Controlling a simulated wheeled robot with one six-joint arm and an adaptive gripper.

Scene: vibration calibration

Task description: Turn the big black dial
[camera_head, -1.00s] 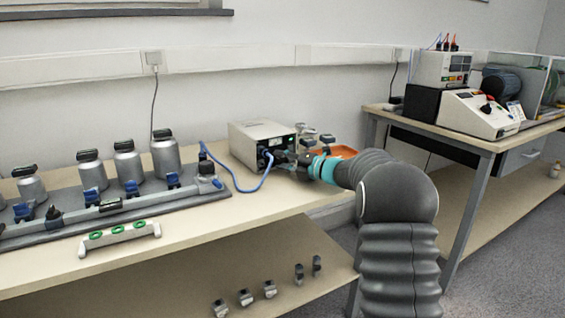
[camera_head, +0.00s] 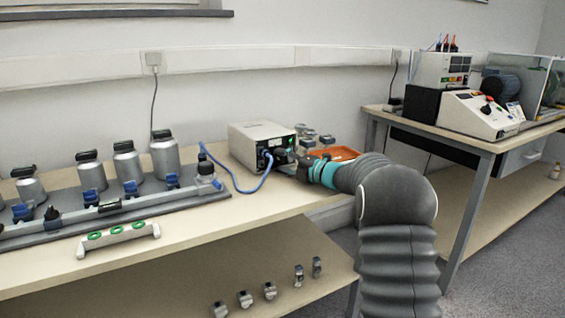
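A beige instrument box (camera_head: 254,140) stands on the left bench against the wall. Its dark front panel carries a lit green display and a blue cable plugged in at the lower left. A dark round shape on the right part of that panel looks like the big black dial (camera_head: 281,156); it is small and partly covered by my gripper. My gripper (camera_head: 291,164) is right in front of this panel, at the end of my grey arm with a teal band. I cannot tell whether its fingers touch the dial or how far apart they are.
A blue cable (camera_head: 240,187) loops on the bench. An orange tray (camera_head: 334,154) and small metal parts lie right of the box. A second bench (camera_head: 482,139) with instruments stands at the right.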

